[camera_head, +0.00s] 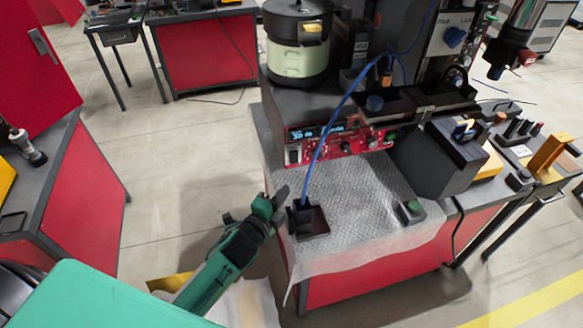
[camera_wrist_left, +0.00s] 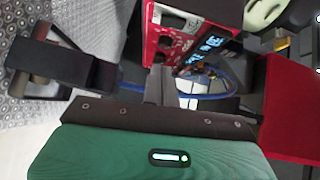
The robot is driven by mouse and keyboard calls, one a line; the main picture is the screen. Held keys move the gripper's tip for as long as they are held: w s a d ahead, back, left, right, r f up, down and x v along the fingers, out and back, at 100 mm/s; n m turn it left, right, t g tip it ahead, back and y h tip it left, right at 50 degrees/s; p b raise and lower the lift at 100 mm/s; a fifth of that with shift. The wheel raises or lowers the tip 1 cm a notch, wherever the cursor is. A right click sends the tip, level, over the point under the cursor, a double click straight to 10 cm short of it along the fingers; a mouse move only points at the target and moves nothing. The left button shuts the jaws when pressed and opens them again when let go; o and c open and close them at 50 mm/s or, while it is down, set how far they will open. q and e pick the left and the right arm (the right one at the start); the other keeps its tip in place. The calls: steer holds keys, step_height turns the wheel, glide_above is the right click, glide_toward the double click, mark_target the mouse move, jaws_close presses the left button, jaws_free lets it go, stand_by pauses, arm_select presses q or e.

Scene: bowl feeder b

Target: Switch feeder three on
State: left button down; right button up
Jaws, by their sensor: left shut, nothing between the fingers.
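The feeder controller with a red front panel (camera_head: 345,146) and a lit blue display (camera_head: 318,131) sits at the edge of a dark block. A pale rocker-like switch (camera_head: 294,155) is at the panel's left end. The bowl feeder (camera_head: 298,50) stands above it. No number three is readable. My left gripper (camera_head: 280,196) is shut and empty, in front of and below the panel, left of a black holder. In the left wrist view the closed fingers (camera_wrist_left: 160,86) point toward the red panel (camera_wrist_left: 180,38), apart from it. My right gripper is not in view.
A black holder (camera_head: 308,222) with a blue cable stands at the mat's left edge, close to my left gripper. A small box with a green button (camera_head: 411,210) sits on the textured mat (camera_head: 365,205). A dark block (camera_head: 440,160) stands right. Open floor (camera_head: 190,150) lies left.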

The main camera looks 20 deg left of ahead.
arm_select(q)
steer(key=p, duration=0.2)
glide_toward(297, 162)
steer(key=w+d, duration=0.3)
steer(key=d, duration=0.1)
steer(key=shift+w+a+f+p, duration=0.1)
steer(key=shift+w+a+p, duration=0.3)
steer(key=shift+w+a, duration=0.3)
steer(key=shift+w+a+f+p, duration=0.15)
steer(key=shift+w+a+p, duration=0.35)
steer(key=shift+w, duration=0.3)
steer(key=shift+a, duration=0.1)
steer(key=shift+w+f+b, duration=0.1)
steer(key=shift+f+b, duration=0.15)
steer(key=shift+b, duration=0.55)
steer(key=shift+a, duration=0.1)
steer(key=shift+r, duration=0.25)
steer(key=shift+f, duration=0.15)
